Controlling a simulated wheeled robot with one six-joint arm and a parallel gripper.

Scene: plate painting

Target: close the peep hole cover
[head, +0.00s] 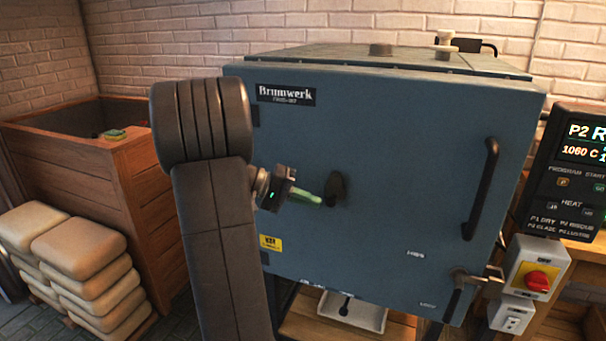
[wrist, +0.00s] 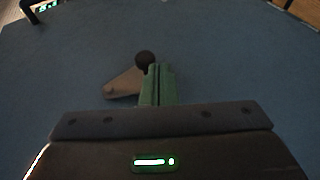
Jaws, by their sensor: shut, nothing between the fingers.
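The peep hole cover (head: 337,186) is a small dark piece on the blue kiln door (head: 390,150), left of the door's middle. In the wrist view the cover (wrist: 123,84) is a brownish tapered plate with a dark round knob (wrist: 145,59) at one side. My gripper (head: 319,199) has green fingers, shut and empty, pointing at the door just left of the cover. In the wrist view the gripper's tips (wrist: 160,68) lie right beside the knob and hide part of the plate. I cannot tell whether they touch. The peep hole itself is not clearly visible.
A door handle (head: 482,190) stands out at the door's right side, with a latch (head: 466,280) below it. A control panel (head: 580,170) and a switch box (head: 535,268) are at the right. A wooden crate (head: 80,160) and stacked bags (head: 80,255) are at the left.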

